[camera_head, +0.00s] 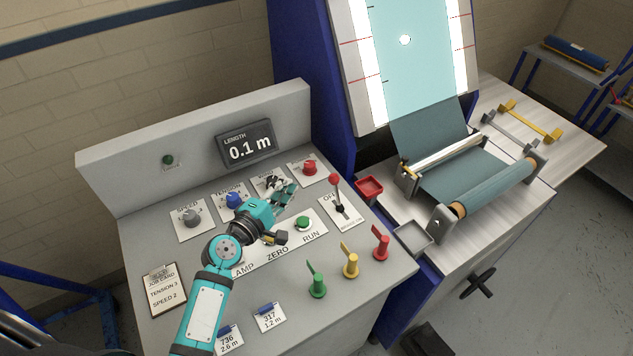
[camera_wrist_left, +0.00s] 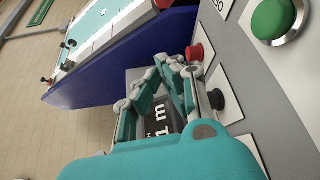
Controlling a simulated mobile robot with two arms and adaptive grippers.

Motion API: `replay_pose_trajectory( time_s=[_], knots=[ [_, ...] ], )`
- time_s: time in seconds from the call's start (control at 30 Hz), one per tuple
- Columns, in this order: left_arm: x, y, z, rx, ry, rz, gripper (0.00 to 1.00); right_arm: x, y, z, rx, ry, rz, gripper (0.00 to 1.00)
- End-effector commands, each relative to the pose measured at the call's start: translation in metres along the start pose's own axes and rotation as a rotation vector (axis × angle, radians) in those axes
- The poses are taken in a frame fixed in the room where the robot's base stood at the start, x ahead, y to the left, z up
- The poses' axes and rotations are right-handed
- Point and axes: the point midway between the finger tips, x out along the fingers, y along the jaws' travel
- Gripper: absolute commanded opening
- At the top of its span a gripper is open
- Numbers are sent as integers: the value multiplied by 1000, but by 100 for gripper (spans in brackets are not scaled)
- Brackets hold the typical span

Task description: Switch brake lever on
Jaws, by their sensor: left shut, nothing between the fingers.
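The brake lever (camera_head: 337,190) has a red ball knob on a thin stem and stands on a white plate marked OFF and BRAKE ON, at the right of the grey console (camera_head: 190,270). The knob end points up toward the OFF side. My left gripper (camera_head: 288,190) is shut and empty above the console, to the left of the lever and apart from it. In the left wrist view its closed fingers (camera_wrist_left: 178,75) show in front of the display, near a red knob (camera_wrist_left: 195,52) and a black knob (camera_wrist_left: 216,99). My right gripper is not in view.
A red button (camera_head: 309,168), a green button (camera_head: 303,223) and a blue knob (camera_head: 233,200) are near the gripper. Green (camera_head: 317,280), yellow (camera_head: 350,261) and red (camera_head: 381,243) handles stand at the console's front right. A red tray (camera_head: 369,187) lies beyond the lever.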

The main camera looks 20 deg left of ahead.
Motion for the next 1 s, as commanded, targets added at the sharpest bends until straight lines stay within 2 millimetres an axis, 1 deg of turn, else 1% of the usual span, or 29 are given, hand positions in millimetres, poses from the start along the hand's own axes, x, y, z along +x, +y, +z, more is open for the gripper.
replay_pose_trajectory(
  time_s=[0.03,0.17,0.4,0.67,0.77,0.83,1.0],
  knots=[
    [2,-13,-2,0,0,0,0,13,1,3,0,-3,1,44],
    [3,-22,-4,0,0,0,0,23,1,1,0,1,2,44],
    [3,-23,-5,1,0,0,0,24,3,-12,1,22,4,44],
    [6,-22,-4,0,0,1,0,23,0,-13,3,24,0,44],
    [15,-21,-4,-1,0,2,0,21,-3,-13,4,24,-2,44],
    [26,-20,-4,-1,-1,2,0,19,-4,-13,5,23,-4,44],
    [62,-20,-4,-2,-1,2,0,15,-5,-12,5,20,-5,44]
  ],
)
